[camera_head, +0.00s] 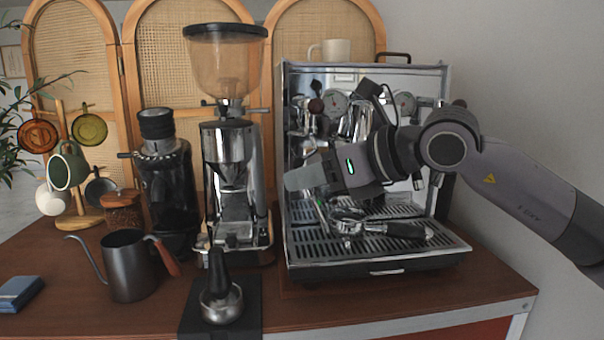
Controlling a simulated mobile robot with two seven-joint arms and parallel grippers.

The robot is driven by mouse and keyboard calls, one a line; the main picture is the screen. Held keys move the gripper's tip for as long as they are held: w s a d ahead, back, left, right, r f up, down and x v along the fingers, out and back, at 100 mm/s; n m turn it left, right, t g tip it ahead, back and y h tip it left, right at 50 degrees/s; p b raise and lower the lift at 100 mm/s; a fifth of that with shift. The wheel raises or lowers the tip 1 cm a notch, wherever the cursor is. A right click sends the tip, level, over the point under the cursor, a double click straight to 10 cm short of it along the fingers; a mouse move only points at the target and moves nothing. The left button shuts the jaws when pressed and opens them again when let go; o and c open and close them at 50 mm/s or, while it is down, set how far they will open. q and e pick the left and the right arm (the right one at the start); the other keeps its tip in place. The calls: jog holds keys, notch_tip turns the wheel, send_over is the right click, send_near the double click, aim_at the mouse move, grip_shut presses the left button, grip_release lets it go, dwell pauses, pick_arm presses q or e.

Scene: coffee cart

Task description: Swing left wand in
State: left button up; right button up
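The espresso machine (455,245) stands at the right of the cart, a chrome box with a slatted drip tray (310,245). My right arm reaches in from the right across its front. My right gripper (302,178) points left, at the machine's left front above the drip tray. Its fingers show side-on as one grey block, so I cannot tell whether they are open or shut. The left wand is mostly hidden; a thin piece below the fingertips may be part of it, but I cannot tell whether they touch. My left gripper is not in view.
A portafilter (405,230) lies on the drip tray. A grinder (232,165) stands close to the machine's left. A kettle (128,265) and mug rack are farther left. A cup (335,49) sits on the machine.

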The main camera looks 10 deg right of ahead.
jog(key=shift+x, duration=0.85)
grip_shut()
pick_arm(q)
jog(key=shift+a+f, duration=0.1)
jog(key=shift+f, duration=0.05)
pick_arm(e)
jog(key=shift+f, duration=0.1)
